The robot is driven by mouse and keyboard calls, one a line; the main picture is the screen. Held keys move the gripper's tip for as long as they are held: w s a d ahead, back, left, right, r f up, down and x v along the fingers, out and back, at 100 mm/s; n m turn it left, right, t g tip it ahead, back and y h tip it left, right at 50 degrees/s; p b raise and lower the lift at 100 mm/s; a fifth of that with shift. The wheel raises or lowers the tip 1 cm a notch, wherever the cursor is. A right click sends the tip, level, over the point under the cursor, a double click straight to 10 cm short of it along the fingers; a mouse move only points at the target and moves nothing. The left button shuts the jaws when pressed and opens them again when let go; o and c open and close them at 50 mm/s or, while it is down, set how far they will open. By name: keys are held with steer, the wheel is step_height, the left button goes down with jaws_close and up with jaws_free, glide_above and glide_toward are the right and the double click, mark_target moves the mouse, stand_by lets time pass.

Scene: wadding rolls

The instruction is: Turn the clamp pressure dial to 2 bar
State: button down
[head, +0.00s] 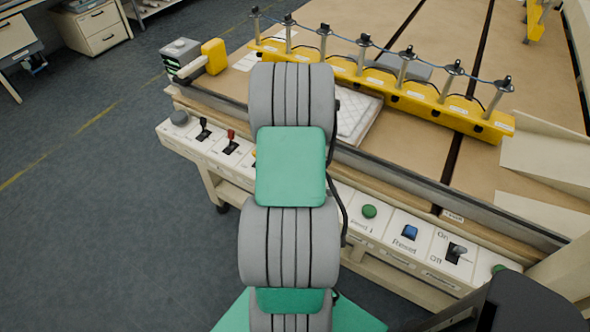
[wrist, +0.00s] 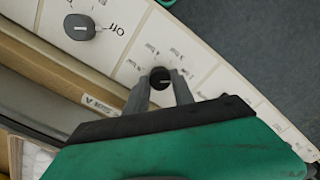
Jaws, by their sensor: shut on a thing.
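The clamp pressure dial (wrist: 160,76) is a small round black knob on the cream control panel, with small bar markings printed around it. In the wrist view my gripper (wrist: 161,82) has one grey finger on each side of the knob and is shut on it. The markings are too small and turned to read with certainty, and I cannot tell which one the dial points at. In the head view my grey and green arm covers the middle of the panel, so the dial and my fingertips are hidden there.
A yellow clamp bar (head: 400,93) lies across the table.

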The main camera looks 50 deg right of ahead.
stand_by(0.3)
steer(key=c, duration=1.1)
jaws_free()
step_height(320, 180, up, 8)
steer(key=shift+f+b, duration=0.1)
steer(key=shift+b, duration=0.4)
